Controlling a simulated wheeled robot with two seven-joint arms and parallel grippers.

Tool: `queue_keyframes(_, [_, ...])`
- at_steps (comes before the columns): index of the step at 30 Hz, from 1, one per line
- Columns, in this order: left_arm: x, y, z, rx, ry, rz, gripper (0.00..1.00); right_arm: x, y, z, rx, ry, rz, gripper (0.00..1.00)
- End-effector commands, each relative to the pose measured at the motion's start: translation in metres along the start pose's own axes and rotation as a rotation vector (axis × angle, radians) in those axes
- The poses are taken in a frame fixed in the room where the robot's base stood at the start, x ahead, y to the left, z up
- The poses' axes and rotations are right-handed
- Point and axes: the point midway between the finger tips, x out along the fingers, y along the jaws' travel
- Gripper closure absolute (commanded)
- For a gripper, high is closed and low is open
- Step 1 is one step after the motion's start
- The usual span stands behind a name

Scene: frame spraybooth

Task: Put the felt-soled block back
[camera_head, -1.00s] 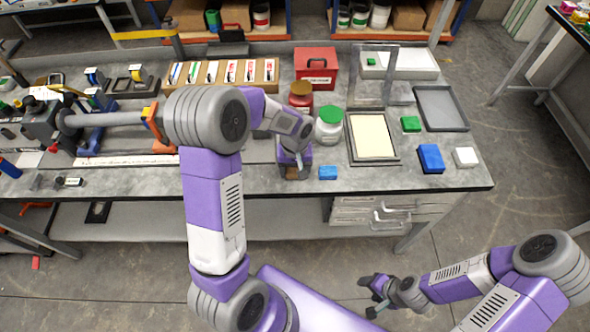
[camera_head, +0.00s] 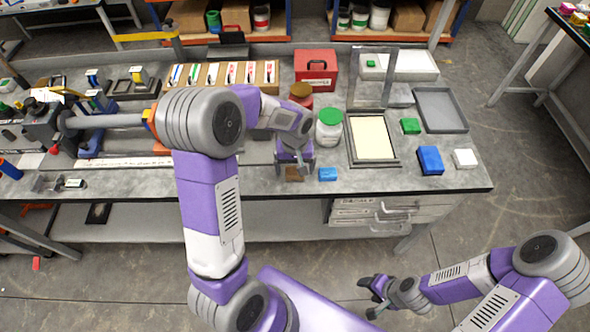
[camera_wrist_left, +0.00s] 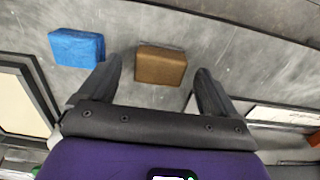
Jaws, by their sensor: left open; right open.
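A small brown block (camera_head: 293,175) lies on the grey bench top near its front edge. In the left wrist view the brown block (camera_wrist_left: 161,65) sits ahead of and between the two fingers, with bare bench around it. My left gripper (camera_head: 301,167) is open just above it, pointing down and holding nothing. A small blue block (camera_head: 328,174) lies just to the right; it also shows in the left wrist view (camera_wrist_left: 77,47). I cannot see a felt sole on either block. My right gripper (camera_head: 369,297) is open and empty, low in front of the bench.
Right of the gripper stand a green-lidded jar (camera_head: 329,126) and a framed cream pad (camera_head: 374,138). Beyond lie green (camera_head: 411,126), larger blue (camera_head: 430,160) and white (camera_head: 466,158) blocks and a grey tray (camera_head: 442,109). A red box (camera_head: 316,69) stands behind.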

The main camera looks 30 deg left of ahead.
Motion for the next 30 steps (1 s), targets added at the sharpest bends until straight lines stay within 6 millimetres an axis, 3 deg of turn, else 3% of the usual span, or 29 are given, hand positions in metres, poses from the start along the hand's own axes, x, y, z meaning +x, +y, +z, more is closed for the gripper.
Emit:
queue_keyframes(1, [-0.015,0.001,-0.001,0.001,0.006,0.003,0.09,-0.004,-0.001,0.000,0.000,0.000,0.000,0.42])
queue_keyframes(6, [-0.053,0.001,-0.001,0.001,0.005,0.004,0.09,-0.010,-0.004,0.001,0.000,0.000,0.000,0.42])
queue_keyframes(12, [-0.085,0.001,-0.001,0.001,0.004,0.002,0.09,-0.015,-0.006,0.001,0.000,0.000,0.000,0.42])
queue_keyframes(18, [-0.096,0.001,0.000,0.002,0.002,0.001,0.09,-0.016,-0.006,0.001,0.000,0.000,0.000,0.42])
queue_keyframes(30, [-0.096,0.000,0.000,0.001,0.001,0.001,0.09,-0.016,-0.006,0.001,0.000,0.000,0.000,0.42])
